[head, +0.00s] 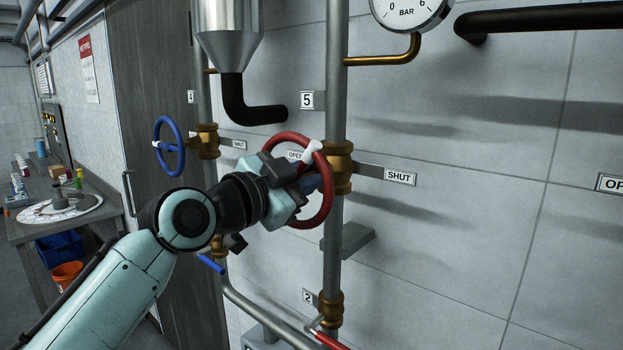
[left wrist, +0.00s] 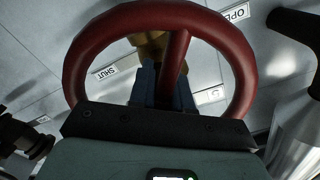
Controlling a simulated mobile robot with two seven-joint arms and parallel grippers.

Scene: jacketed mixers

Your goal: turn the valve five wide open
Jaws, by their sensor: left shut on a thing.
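Valve five is a red handwheel (head: 329,205) on a brass body (head: 341,168) on the vertical grey pipe, below the "5" plate (head: 307,100). A white mark (head: 312,150) shows on the wheel's upper part, near the brass body. An OPEN plate (head: 295,155) is left of the valve, partly hidden, and a SHUT plate (head: 399,177) is to its right. My left gripper (head: 308,181) reaches in from the left and is shut on the wheel. In the left wrist view the fingers (left wrist: 163,88) are inside the red rim (left wrist: 88,62), at a spoke; their exact contact is hidden.
A blue handwheel (head: 170,147) on a brass valve is left of my gripper. A steel funnel (head: 228,45) with a black elbow hangs above. A lower valve with plate "2" (head: 308,297) is below. A bench (head: 50,228) stands far left. The wall to the right is mostly clear.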

